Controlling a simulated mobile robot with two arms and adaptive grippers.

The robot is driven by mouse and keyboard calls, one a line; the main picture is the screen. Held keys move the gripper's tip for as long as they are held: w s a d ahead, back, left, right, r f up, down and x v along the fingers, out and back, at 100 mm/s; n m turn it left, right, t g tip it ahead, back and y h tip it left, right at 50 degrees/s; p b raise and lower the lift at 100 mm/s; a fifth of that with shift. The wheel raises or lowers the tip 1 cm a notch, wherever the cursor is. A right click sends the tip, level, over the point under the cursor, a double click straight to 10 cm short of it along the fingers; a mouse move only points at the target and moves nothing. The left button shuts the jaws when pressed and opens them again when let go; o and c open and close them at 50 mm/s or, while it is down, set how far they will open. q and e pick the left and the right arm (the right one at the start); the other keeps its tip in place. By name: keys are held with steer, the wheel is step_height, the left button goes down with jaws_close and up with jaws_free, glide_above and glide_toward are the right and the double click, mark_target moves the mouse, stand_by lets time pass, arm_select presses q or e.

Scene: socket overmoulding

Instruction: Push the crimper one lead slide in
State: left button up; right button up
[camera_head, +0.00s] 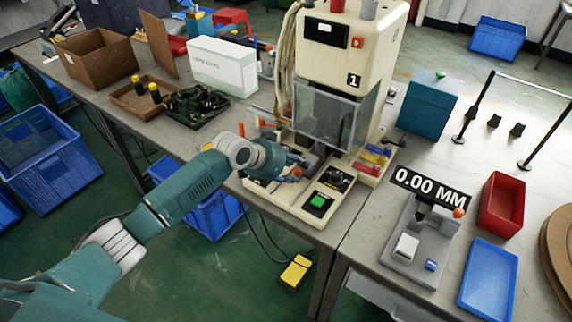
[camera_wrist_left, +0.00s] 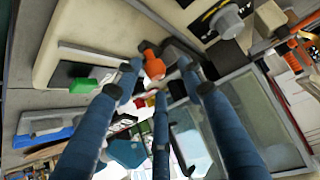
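The crimper one (camera_head: 345,40) is the cream machine marked "1", with a clear guard (camera_head: 322,115) in front of its work area. An orange knob (camera_head: 296,172), which looks like the lead slide's handle, sits low at the left of its base. It also shows in the left wrist view (camera_wrist_left: 153,66), on a dark mount. My left gripper (camera_head: 299,167) is at this knob, beside the guard. Contact cannot be told. My right gripper is not in view.
A green button box (camera_head: 319,202) and a black dial lie on the machine base, right of my gripper. A gauge (camera_head: 415,240) reading 0.00 MM stands right, near a red bin (camera_head: 502,204) and a blue tray (camera_head: 488,282). A dark green fixture (camera_head: 198,104) stands left.

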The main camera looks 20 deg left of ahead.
arm_select(q)
steer(key=v, duration=1.1)
steer(key=shift+r, duration=0.2)
steer(key=shift+s+a, duration=0.1)
